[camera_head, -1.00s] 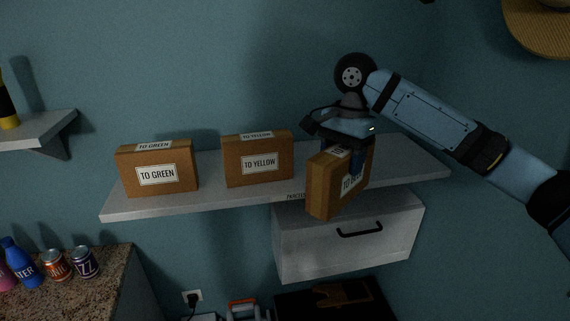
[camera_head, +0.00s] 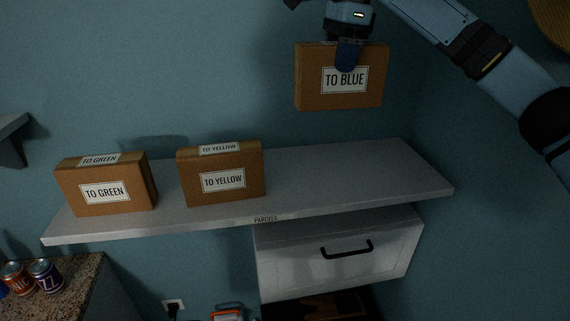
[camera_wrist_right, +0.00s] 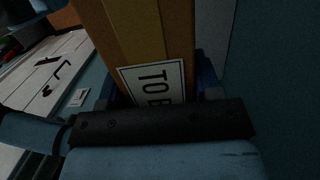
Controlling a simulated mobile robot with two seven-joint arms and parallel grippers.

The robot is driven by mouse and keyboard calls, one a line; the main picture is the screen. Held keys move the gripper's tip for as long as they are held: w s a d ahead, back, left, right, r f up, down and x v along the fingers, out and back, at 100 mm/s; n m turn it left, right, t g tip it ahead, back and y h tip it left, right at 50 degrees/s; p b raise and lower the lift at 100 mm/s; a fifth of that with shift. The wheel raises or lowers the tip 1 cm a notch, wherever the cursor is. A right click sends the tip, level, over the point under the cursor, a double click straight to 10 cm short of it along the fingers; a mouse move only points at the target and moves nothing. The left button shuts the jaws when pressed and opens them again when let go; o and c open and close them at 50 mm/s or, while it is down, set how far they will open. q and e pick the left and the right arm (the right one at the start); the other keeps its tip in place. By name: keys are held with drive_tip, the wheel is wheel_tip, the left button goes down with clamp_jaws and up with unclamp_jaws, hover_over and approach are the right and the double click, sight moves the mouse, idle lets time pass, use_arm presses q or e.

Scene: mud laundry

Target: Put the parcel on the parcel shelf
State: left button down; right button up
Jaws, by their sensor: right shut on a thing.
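A brown parcel labelled "TO BLUE" (camera_head: 312,88) is held up in the air above the right part of the parcel shelf (camera_head: 340,182). My right gripper (camera_head: 347,58) is shut on its top edge. The parcel hangs roughly upright, its label facing the head camera, clear of the shelf. In the right wrist view the parcel (camera_wrist_right: 150,35) fills the middle between the fingers, with part of its label showing. The shelf has a "PARCELS" tag on its front edge. My left gripper is not in view.
Two parcels stand on the shelf's left half: "TO GREEN" (camera_head: 105,205) and "TO YELLOW" (camera_head: 222,188). The shelf's right half is bare. A white drawer unit (camera_head: 300,270) with a dark handle is below it. Cans (camera_head: 44,277) stand on a counter at lower left.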

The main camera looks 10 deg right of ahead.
wheel_tip(320, 180, down, 19)
drive_tip(key=shift+s+a+f+p, duration=0.1)
drive_tip(key=shift+s+f+p, duration=0.1)
drive_tip(key=shift+p, duration=0.2)
drive_tip(key=o, duration=1.2)
drive_tip(key=shift+c, duration=0.2)
